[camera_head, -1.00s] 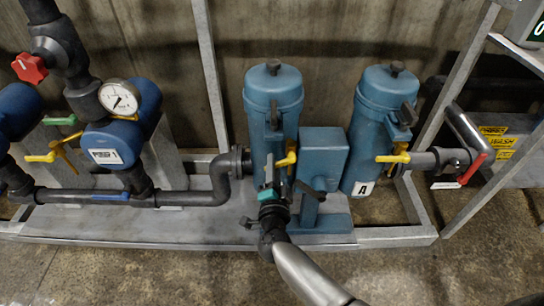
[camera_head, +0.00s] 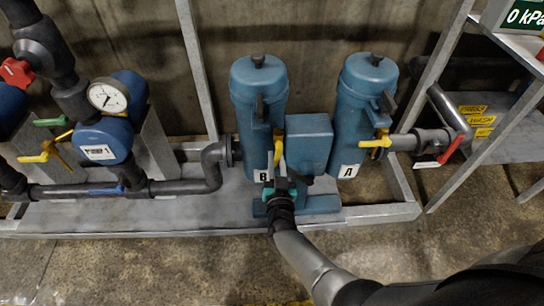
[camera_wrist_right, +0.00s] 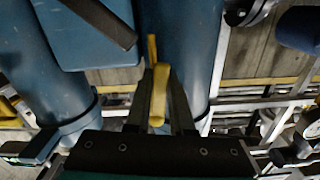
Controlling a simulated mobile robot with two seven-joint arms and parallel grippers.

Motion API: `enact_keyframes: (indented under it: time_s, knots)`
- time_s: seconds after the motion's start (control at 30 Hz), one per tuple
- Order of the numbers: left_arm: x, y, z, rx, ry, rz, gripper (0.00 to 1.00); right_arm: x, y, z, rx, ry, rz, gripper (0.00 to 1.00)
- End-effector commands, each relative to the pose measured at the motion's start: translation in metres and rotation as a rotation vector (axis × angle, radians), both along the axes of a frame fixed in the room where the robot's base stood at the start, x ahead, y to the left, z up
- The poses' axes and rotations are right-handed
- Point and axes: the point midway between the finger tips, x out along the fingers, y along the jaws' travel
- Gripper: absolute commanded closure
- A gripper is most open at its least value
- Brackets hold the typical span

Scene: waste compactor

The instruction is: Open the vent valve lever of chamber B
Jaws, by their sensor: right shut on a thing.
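Chamber B (camera_head: 258,100) is the left of two blue upright cylinders, with a white "B" label (camera_head: 263,176) low on its front. Its yellow vent valve lever (camera_head: 278,150) shows at the cylinder's right front side and looks roughly upright in the head view. My right gripper (camera_head: 279,166) is shut on this lever. In the right wrist view the yellow lever (camera_wrist_right: 159,95) lies between the two dark fingers, in front of the blue cylinder. The fingers partly hide the lever and its valve body. My left gripper is not in view.
Chamber A (camera_head: 362,100) stands to the right with its own yellow lever (camera_head: 376,142). A blue box (camera_head: 309,140) sits between the cylinders. A red lever (camera_head: 452,149) is farther right. Pipes and a pressure gauge (camera_head: 108,96) stand at left. The floor in front is clear.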

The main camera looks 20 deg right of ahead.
Motion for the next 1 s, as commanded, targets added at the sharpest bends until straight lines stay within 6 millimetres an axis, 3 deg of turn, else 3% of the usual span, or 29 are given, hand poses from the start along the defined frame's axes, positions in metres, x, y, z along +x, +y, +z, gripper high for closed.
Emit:
enact_keyframes:
  time_s: [0.4, 0.9, 0.93, 1.0]
  knots:
    - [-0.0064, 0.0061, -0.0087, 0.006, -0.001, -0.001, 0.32, -0.0030, -0.0074, -0.0014, -0.151, 0.045, 0.000, 1.00]
    - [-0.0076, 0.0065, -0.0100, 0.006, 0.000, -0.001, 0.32, -0.0030, -0.0086, -0.0013, -0.167, 0.049, 0.000, 1.00]
    - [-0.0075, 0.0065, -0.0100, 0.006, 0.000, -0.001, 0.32, -0.0029, -0.0086, -0.0013, -0.167, 0.049, 0.000, 0.76]
    - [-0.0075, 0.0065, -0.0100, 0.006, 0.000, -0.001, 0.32, -0.0029, -0.0088, -0.0012, -0.166, 0.049, -0.001, 0.68]
